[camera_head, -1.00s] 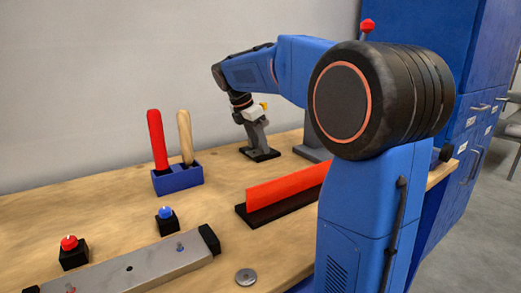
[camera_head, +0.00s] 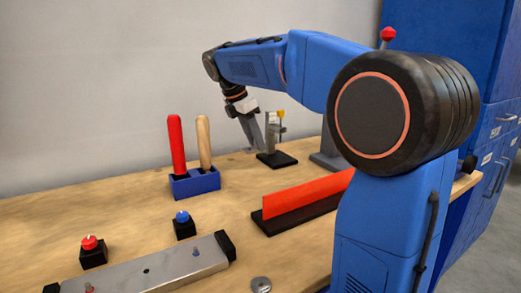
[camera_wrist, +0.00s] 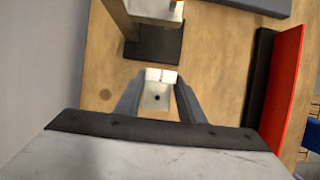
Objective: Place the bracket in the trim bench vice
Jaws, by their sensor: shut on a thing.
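My gripper (camera_wrist: 158,88) is shut on a small pale metal bracket (camera_wrist: 157,98) with a dark hole, held between the fingertips. In the head view my gripper (camera_head: 252,136) points down over the back of the bench, and the bracket is too small to make out. Just right of it stands a grey upright fixture (camera_head: 271,133) with a yellow part on a black base. The fixture's black base (camera_wrist: 155,47) shows ahead of the fingers in the wrist view, apart from the bracket. I cannot tell for sure whether this fixture is the trim bench vice.
A blue holder (camera_head: 194,184) with red and wooden handles stands left. A red strip on a black base (camera_head: 304,195) lies right. A long grey bar (camera_head: 150,273) and red (camera_head: 92,251) and blue (camera_head: 183,225) buttons are nearer. Bare wood surrounds the fixture's base.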

